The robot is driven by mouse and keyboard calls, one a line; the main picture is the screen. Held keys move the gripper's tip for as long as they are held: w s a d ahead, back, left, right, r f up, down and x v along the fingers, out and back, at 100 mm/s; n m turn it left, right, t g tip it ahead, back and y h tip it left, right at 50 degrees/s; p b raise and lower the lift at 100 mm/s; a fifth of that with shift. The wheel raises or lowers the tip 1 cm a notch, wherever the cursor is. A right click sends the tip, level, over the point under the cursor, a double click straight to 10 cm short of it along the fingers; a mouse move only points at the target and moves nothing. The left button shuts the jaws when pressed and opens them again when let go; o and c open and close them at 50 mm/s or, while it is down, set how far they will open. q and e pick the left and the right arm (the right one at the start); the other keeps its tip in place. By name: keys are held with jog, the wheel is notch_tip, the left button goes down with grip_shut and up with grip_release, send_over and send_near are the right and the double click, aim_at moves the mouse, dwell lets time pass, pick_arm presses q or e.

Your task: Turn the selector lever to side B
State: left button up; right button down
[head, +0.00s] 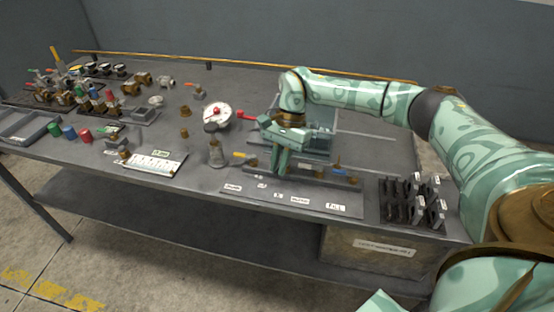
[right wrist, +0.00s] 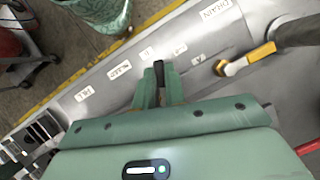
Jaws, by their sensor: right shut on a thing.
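My right gripper (head: 279,172) reaches down over the labelled valve panel (head: 350,210) at the bench's front edge. In the right wrist view its fingers (right wrist: 160,88) are closed around a narrow dark handle (right wrist: 158,68), which I take to be the selector lever. The fingers hide most of it, and its pivot and exact angle cannot be told. Small white labels lie beside it, too small to read surely. The DRAIN label (right wrist: 215,12) and FILL label (right wrist: 83,93) lie at opposite ends of the row. My left gripper is out of view.
A yellow-handled valve (right wrist: 248,58) sits on the DRAIN side of the gripper. A blue handle (head: 338,171) is on the other side. A grey bottle-like item (head: 215,150), a round gauge (head: 217,116) and a rack of dark pieces (head: 412,200) stand nearby.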

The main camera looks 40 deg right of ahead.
jog(key=shift+s+d+n+g+h, duration=0.15)
jog(key=shift+s+n+g+h, duration=0.1)
jog(key=shift+n, duration=0.65)
jog(key=shift+s+d+n+g+h, duration=0.15)
jog(key=shift+n+g, duration=0.1)
jog(key=shift+n, duration=0.65)
jog(key=c, duration=1.5)
grip_release()
jog(key=shift+o, duration=0.2)
jog(key=p+v, duration=0.2)
jog(key=v, duration=1.4)
jog(key=shift+p, duration=0.35)
jog(key=shift+w+d+r, duration=0.1)
jog(key=shift+r, duration=0.05)
